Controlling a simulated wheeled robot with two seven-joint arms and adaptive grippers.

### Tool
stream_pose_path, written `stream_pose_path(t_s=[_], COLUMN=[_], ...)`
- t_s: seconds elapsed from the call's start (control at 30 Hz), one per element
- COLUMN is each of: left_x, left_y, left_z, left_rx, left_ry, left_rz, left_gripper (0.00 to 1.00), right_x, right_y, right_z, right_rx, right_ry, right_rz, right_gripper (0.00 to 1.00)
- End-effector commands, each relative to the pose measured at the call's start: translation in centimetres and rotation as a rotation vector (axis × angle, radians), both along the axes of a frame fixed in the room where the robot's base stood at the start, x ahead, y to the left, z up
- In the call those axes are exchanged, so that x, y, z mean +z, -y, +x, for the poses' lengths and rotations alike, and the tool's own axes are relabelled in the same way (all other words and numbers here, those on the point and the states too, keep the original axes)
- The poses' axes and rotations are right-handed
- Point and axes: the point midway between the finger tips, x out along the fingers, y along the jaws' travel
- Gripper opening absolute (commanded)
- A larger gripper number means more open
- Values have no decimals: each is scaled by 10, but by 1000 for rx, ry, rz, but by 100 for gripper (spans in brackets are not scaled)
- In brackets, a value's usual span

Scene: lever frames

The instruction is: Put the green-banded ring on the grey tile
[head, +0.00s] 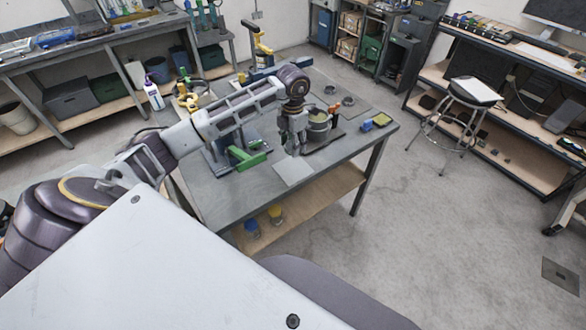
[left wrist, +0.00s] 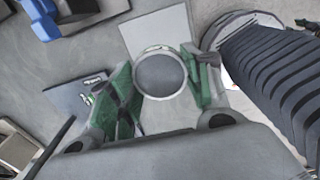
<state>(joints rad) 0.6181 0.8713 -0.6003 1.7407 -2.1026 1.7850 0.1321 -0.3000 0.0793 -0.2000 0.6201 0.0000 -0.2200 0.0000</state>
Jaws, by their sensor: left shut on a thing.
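My left gripper (head: 293,148) is low over the workbench, just beyond the grey tile (head: 294,173). In the left wrist view its two fingers (left wrist: 160,84) are closed on the sides of a round ring (left wrist: 160,72) with a pale rim and a grey middle. Green shows along the inner sides of both fingers, and I cannot tell whether any of it is the ring's band. The pale grey tile (left wrist: 152,30) shows behind the ring. I cannot tell whether the ring touches it. My right gripper is not in view.
A metal pot (head: 319,128) stands close right of the gripper. A green lever-like thing (head: 245,157) stands to the left. A blue and yellow block (head: 380,121) lies near the right end of the bench (head: 235,195). The front strip of the bench is mostly clear.

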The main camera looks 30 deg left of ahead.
Motion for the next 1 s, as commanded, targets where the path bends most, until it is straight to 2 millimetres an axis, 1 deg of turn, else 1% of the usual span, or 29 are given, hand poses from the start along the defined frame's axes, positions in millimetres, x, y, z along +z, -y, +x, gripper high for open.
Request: stream_pose_path(t_s=[0.17,0.5,0.6,0.73,1.0], left_x=[-7,-50,-58,-62,-63], left_y=[0,1,0,0,0], left_z=[0,-1,0,0,0], left_rx=[-1,-1,-1,-1,-1], left_ry=[-3,-2,-1,1,0], left_rz=[-1,-1,-1,0,0], left_gripper=[23,23,23,23,23], right_x=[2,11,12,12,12], right_y=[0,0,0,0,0], right_z=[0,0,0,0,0], right_rx=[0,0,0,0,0], right_ry=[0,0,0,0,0], right_rz=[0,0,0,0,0], right_gripper=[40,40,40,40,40])
